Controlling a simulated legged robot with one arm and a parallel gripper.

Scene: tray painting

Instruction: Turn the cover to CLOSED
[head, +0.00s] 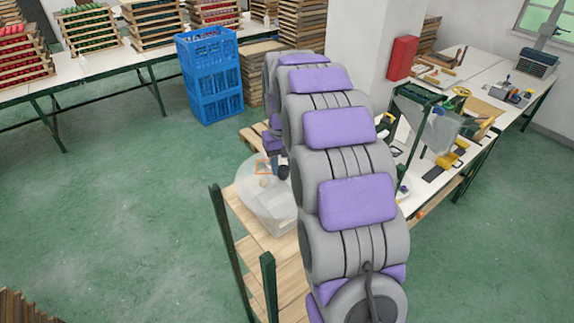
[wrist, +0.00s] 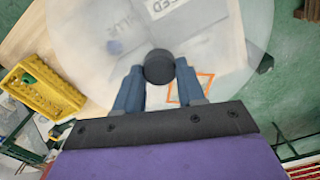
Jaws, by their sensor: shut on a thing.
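The cover (head: 262,205) is a round, translucent whitish lid on a wooden table; it fills much of the wrist view (wrist: 85,30). A dark round knob (wrist: 159,66) stands on it. My gripper (wrist: 160,72) has its two blue fingers on either side of the knob, shut on it. Lettering ending in "SED" shows at the top of the wrist view, cut off by the edge. My arm hides part of the cover in the head view.
A yellow crate (wrist: 30,77) is left of the cover in the wrist view. Blue stacked crates (head: 210,80) stand behind, near tables with tray stacks. A workbench (head: 435,165) with tools is at right. Green floor is open at left.

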